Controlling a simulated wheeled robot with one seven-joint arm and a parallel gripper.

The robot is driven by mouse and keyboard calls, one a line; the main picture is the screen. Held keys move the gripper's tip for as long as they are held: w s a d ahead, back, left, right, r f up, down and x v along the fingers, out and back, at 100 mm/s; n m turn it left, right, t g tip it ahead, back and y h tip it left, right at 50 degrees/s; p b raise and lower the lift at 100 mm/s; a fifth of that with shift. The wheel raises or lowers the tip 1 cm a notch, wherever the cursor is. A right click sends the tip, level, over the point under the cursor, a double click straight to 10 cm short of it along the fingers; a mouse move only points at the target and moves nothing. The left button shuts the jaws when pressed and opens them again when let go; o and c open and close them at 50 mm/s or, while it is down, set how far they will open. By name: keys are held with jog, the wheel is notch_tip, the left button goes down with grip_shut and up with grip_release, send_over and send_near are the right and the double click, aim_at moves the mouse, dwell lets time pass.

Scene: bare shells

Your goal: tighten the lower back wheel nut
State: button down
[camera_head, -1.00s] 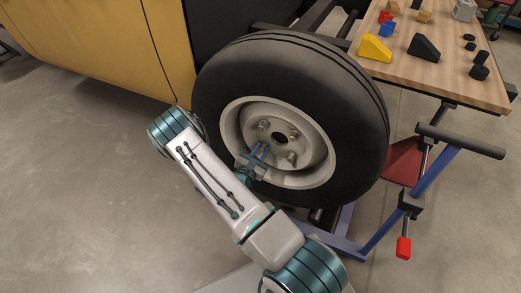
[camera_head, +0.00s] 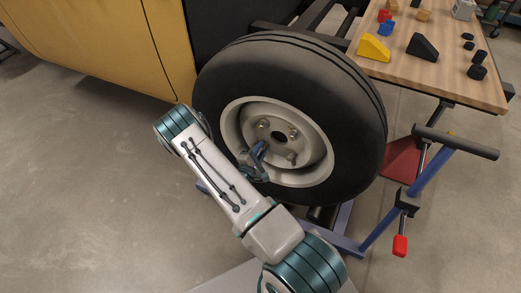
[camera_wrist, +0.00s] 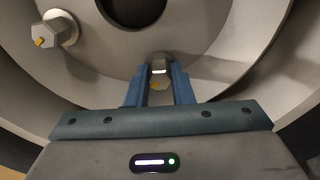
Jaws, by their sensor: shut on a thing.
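The wheel, a black tyre (camera_head: 352,110) around a pale grey rim (camera_head: 314,172), stands upright in front of me. My gripper (camera_head: 260,147) reaches the hub at its lower left in the head view. The fingers and palm hide part of this nut. Another nut (camera_wrist: 47,36) with a yellow mark is at the upper left of the wrist view. In the head view another nut (camera_head: 292,158) is right of my gripper.
A wooden bench (camera_head: 440,75) with coloured blocks and black pieces is at the upper right. A blue stand (camera_head: 425,180) with a black bar and a red-tipped handle (camera_head: 400,245) is right of the wheel. A yellow panel (camera_head: 110,40) is at the upper left. Floor at left is clear.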

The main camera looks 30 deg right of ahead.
jog(key=shift+m, duration=0.4)
jog(key=c, duration=1.3)
grip_release()
jog(key=shift+o, duration=0.2)
jog(key=p+v, duration=0.3)
jog(key=v, duration=1)
jog(key=shift+s+a, duration=0.25)
jog(key=shift+a, duration=0.05)
